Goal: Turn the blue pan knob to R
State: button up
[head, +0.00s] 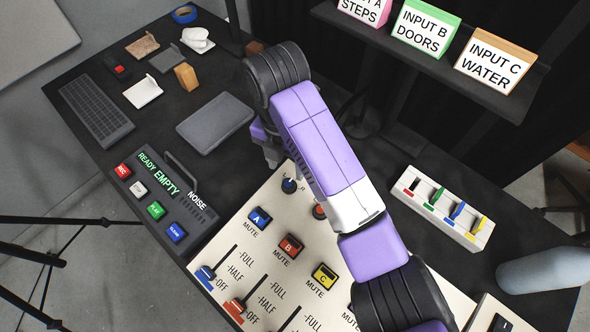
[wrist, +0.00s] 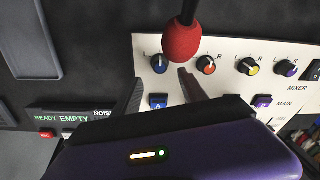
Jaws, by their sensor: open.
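The blue pan knob (head: 289,185) is the leftmost round knob at the top of the cream mixer panel (head: 235,222), beside my arm. In the wrist view the blue knob (wrist: 158,63) sits between L and R marks, just beyond the tips of my open gripper (wrist: 161,75). The fingers lie to either side of the line to the knob, with nothing seen between them. Contact cannot be judged. The knob's pointer is too small to read surely. In the head view my arm hides most of the gripper.
A red foam ball on a dark stem (wrist: 181,42) hangs close to the camera, right of the blue knob. An orange-red knob (wrist: 206,65) and a yellow knob (wrist: 249,66) stand to the right. Mute buttons (head: 259,219) lie below. A recorder (head: 165,200) sits left.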

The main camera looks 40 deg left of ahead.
aim_at(288, 183)
notch_tip(288, 183, down, 8)
jog(key=shift+d+r+p, duration=0.15)
jog(key=shift+r+p, duration=0.1)
jog(key=shift+p, duration=0.05)
grip_shut()
